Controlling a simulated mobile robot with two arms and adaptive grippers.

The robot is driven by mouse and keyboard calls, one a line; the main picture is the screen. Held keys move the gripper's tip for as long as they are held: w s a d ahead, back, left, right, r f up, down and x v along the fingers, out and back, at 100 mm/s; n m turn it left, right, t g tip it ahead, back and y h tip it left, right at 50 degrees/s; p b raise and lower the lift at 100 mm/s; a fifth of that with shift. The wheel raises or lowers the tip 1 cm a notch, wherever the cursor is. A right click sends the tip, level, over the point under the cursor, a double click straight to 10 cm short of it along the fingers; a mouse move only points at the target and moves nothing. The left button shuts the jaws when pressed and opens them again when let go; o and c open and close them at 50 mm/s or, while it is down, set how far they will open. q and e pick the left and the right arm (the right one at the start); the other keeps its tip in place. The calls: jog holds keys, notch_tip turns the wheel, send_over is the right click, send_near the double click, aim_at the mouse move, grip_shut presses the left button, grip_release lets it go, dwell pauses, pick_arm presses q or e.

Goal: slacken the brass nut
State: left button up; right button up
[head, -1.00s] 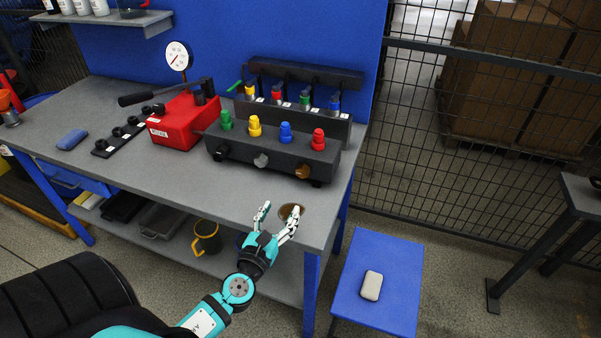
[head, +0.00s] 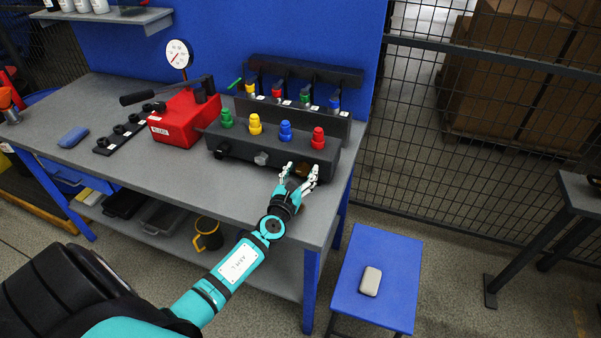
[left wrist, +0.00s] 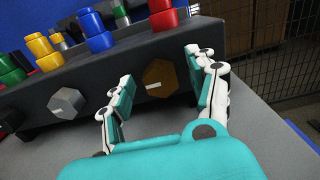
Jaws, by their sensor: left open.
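The brass nut (left wrist: 160,80) is a brown-gold hexagon with a pale mark, on the front face of the dark fixture block (head: 240,150). It sits at the block's right end, below the red knob. My left gripper (head: 301,168) is open in front of it. In the left wrist view the fingers (left wrist: 160,88) stand on either side of the nut, apart from it, with nothing held. In the head view the fingers partly cover the nut (head: 302,170). My right gripper is not in view.
A grey hex nut (left wrist: 66,103) sits left of the brass one. Green, yellow, blue and red knobs (head: 318,138) top the block. A red pump (head: 180,122) with a gauge (head: 178,54) stands left. A blue stool (head: 385,285) stands to the right. The bench front (head: 190,190) is clear.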

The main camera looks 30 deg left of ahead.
pick_arm(q)
jog(key=shift+c, duration=0.4)
jog(key=c, duration=1.1)
jog(key=shift+o, duration=0.2)
jog(key=shift+n, duration=0.4)
jog(key=n+b, duration=0.2)
jog(key=n, duration=0.1)
jog(key=shift+f+n, duration=0.1)
jog(key=shift+n, duration=0.3)
jog(key=n+b, duration=0.1)
jog(key=n, duration=0.3)
jog(key=shift+a+n+b, duration=0.1)
jog(key=shift+n+b, duration=0.2)
jog(key=shift+b, duration=0.05)
jog(key=n+b, duration=0.1)
jog(key=n, duration=0.7)
jog(key=shift+f, duration=0.1)
jog(key=shift+a+n, duration=0.1)
jog(key=shift+n, duration=0.4)
